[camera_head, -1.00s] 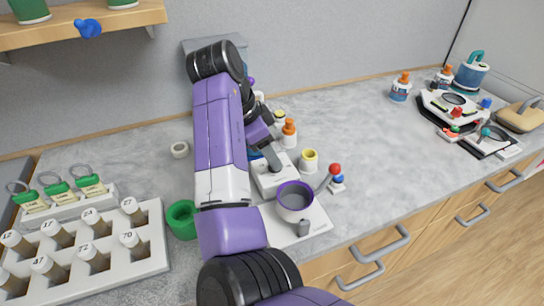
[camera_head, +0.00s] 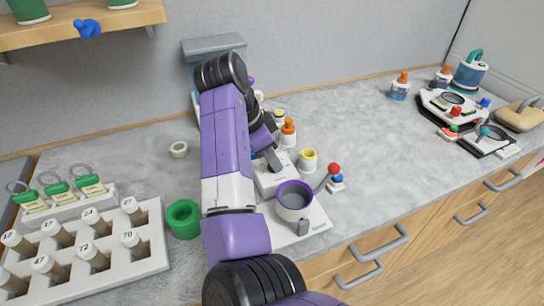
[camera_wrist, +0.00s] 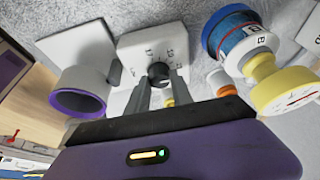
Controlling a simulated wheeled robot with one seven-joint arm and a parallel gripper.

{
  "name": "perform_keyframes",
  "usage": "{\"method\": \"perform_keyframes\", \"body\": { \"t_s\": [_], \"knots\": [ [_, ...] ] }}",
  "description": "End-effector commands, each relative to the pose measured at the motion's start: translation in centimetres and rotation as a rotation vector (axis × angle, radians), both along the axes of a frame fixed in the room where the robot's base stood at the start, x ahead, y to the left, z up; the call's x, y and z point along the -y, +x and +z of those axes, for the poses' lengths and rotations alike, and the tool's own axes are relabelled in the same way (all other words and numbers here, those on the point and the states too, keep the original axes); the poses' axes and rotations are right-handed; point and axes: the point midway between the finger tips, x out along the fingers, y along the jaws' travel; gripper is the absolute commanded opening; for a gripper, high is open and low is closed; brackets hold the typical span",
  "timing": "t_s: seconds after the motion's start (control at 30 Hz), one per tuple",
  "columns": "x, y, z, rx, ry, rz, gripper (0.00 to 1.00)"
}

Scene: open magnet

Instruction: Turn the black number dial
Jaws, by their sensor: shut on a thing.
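The black number dial (camera_wrist: 158,72) sits on the face of a white box (camera_wrist: 150,42) printed with small numbers. My gripper (camera_wrist: 159,84) is shut on the dial in the wrist view, with one grey finger on each side of it. In the head view the white box (camera_head: 270,182) stands on the counter behind a purple-rimmed cup, and my gripper (camera_head: 273,163) reaches down to it. The dial itself is hidden by the fingers in the head view.
A white cup with a purple rim (camera_head: 294,197) stands close in front of the box. A red-and-blue lever (camera_head: 334,176), a yellow-rimmed cup (camera_head: 308,160) and orange-capped bottles (camera_head: 288,130) are to the right. The counter's middle right is clear.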

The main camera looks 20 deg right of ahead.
Motion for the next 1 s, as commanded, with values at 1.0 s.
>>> {"method": "perform_keyframes", "body": {
  "t_s": [1.0],
  "knots": [
    [0.27, -0.52, 0.36, -0.003, -0.001, 0.697, 0.00]
  ]
}}
